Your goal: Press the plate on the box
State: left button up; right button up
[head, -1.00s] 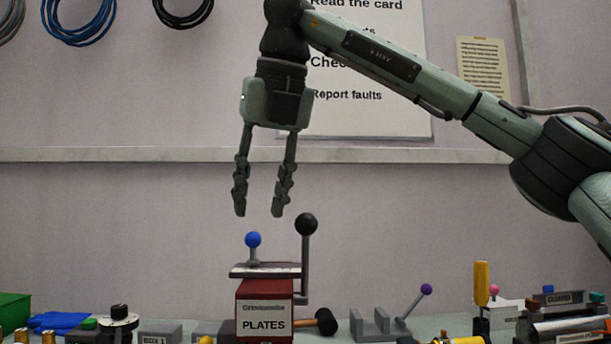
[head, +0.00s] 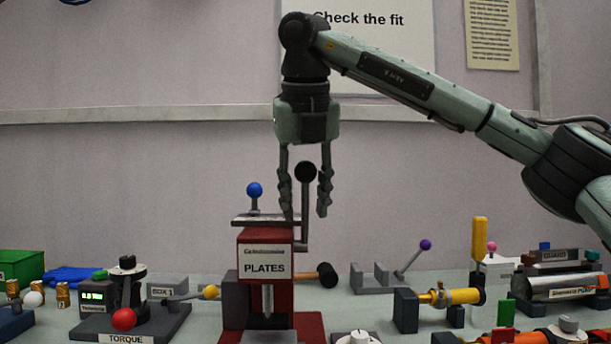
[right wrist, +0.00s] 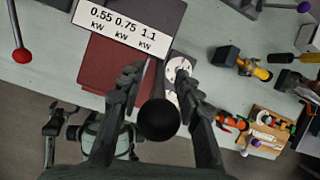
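The red press (head: 265,247) with a "PLATES" label stands in the middle of the bench. Its grey lever (head: 304,215) stands upright on the right side, topped by a black ball knob (head: 306,172). My right gripper (head: 305,208) points down and is open, with one finger on each side of the knob. The right wrist view shows the knob (right wrist: 158,120) between the spread fingers (right wrist: 157,82), with gaps visible. A grey block marked "BOX 1" (head: 160,291) sits left of the press. I cannot make out a loose plate.
A blue knob (head: 254,189) stands on the press top, left of the gripper. A black-headed mallet (head: 327,274) lies close at right. The torque tester (head: 125,310) is left, a yellow cylinder (head: 452,297) right. The air above the bench is clear.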

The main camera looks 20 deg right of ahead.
jog(key=shift+w+f, duration=0.2)
jog(key=shift+f, duration=0.4)
grip_shut()
jog(key=shift+s+f+b, duration=0.1)
jog(key=shift+f+b, duration=0.15)
jog(key=shift+b, duration=0.35)
jog(key=shift+s+f+t+b, duration=0.25)
jog(key=shift+t+b, duration=0.15)
jog(key=shift+b, duration=0.45)
jog(key=shift+s+a+r, duration=0.1)
jog(key=shift+s+r, duration=0.05)
jog(key=shift+r, duration=0.05)
